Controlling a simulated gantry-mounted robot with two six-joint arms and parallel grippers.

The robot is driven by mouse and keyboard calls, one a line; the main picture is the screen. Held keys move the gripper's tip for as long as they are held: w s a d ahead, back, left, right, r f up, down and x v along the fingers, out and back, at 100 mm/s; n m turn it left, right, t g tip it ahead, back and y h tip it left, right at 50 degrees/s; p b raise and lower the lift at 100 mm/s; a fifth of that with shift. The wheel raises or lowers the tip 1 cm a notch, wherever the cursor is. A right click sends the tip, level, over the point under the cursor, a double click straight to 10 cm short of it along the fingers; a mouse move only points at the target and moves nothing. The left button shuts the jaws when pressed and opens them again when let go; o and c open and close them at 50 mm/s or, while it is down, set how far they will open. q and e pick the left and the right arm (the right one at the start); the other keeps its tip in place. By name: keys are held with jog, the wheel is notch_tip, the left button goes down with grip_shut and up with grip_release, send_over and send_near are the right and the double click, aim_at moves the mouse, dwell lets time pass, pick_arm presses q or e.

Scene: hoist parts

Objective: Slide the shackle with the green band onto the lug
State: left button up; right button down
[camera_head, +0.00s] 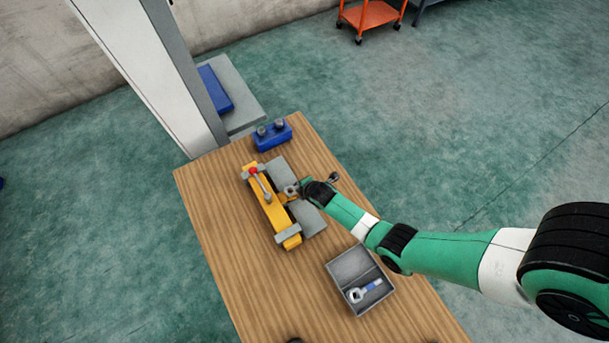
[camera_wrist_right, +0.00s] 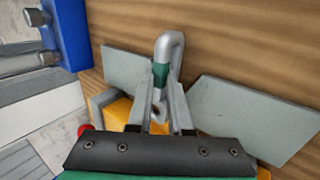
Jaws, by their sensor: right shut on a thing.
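My right gripper (camera_head: 302,190) reaches in from the right over the yellow hoist body (camera_head: 265,208). In the right wrist view its two fingers (camera_wrist_right: 160,108) are shut on a grey shackle with a green band (camera_wrist_right: 160,74). The shackle's rounded bow points away from the palm, past the fingertips. A small grey part with a hole, perhaps the lug (camera_wrist_right: 157,108), shows between the fingers near the yellow body. I cannot tell whether the shackle touches it or is around it. My left gripper is not in view.
Grey plates (camera_head: 306,221) flank the gripper. The hoist carries a red-knobbed lever (camera_head: 262,184). A blue block with two grey pins (camera_head: 272,137) stands at the far end. A grey tray (camera_head: 345,264) holds a blue-banded shackle (camera_head: 364,291). The near left tabletop (camera_head: 235,270) is clear.

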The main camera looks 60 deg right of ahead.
jog(key=c, duration=0.8)
grip_release()
jog(key=shift+o, duration=0.2)
jog(key=p+v, duration=0.6)
jog(key=v, duration=0.5)
jog(key=shift+a+r, duration=0.15)
jog(key=shift+r, duration=0.1)
jog(key=shift+s, duration=0.1)
